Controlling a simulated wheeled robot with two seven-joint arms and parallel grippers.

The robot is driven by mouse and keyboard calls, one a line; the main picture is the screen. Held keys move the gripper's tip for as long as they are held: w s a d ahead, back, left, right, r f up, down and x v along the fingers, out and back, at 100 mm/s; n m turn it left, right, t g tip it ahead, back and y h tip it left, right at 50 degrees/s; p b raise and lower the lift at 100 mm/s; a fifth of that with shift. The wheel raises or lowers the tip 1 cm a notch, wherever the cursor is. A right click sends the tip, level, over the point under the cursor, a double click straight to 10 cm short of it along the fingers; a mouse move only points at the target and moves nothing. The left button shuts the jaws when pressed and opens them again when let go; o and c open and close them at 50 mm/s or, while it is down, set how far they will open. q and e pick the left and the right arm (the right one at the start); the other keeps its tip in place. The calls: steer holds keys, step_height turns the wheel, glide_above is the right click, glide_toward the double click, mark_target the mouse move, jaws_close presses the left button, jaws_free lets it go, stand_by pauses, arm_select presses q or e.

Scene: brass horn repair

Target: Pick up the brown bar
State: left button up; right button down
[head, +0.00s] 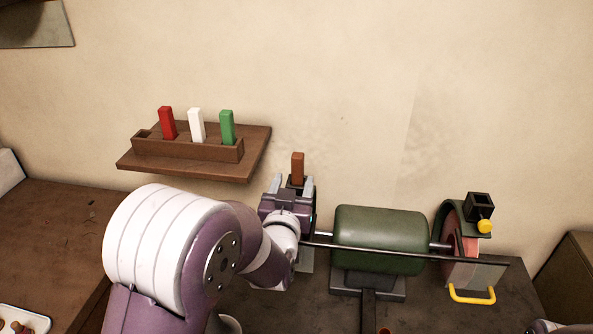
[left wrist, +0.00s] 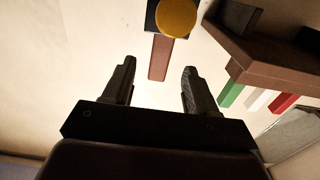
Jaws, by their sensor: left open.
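The brown bar (head: 298,167) stands upright in a small dark holder (head: 297,182) behind the bench grinder's left end. In the left wrist view the brown bar (left wrist: 160,57) appears between the finger lines, slightly left of centre, with its free end pointing down the picture. My left gripper (head: 293,179) is open and empty, in front of the holder with its fingers toward the bar. The fingers (left wrist: 159,68) show nothing touching the bar; how far it is from them is hard to tell.
A wall shelf (head: 262,140) at left holds red (head: 167,123), white (head: 197,125) and green (head: 227,127) bars. The green grinder (head: 381,239) stands to the right, with a thin dark rod (head: 400,252) in front. A second holder (head: 478,205) has a yellow knob (head: 486,226).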

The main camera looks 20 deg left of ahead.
mark_target(298, 168)
arm_select(q)
steer(key=p+x, duration=0.1)
steer(key=x, duration=0.1)
steer(key=p+x, duration=0.1)
steer(key=x, duration=0.2)
steer(key=r+p+x, duration=0.1)
steer(key=p+x, duration=0.1)
steer(key=shift+w, duration=0.15)
steer(key=shift+w+a, duration=0.1)
steer(key=shift+w, duration=0.25)
steer(key=shift+a+f, duration=0.1)
steer(key=shift+f, duration=0.05)
steer(key=c, duration=1)
